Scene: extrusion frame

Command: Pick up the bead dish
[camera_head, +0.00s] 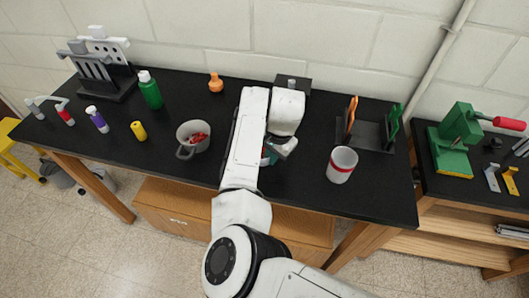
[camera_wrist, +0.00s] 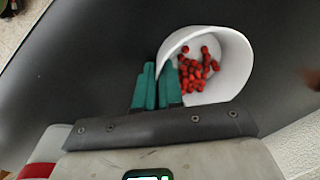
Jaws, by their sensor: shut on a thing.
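The bead dish (camera_wrist: 235,60) is a white round dish with several small red beads (camera_wrist: 198,70) inside; it shows at the upper middle of the wrist view. My gripper (camera_wrist: 157,82) has teal fingers close together at the dish's left wall, shut on its rim. One finger is against the inside of the dish, and the wall goes down between the fingers. In the head view my arm hides the dish; only a little teal of my gripper (camera_head: 272,157) shows below the wrist. I cannot tell whether the dish is clear of the table.
A white mug with red bands (camera_head: 341,165) stands right of my gripper, near a black rack (camera_head: 372,135). A grey pot with red contents (camera_head: 183,145) stands to the left. A dark block (camera_head: 296,80) is behind. Black table (camera_head: 300,192) is bare in front.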

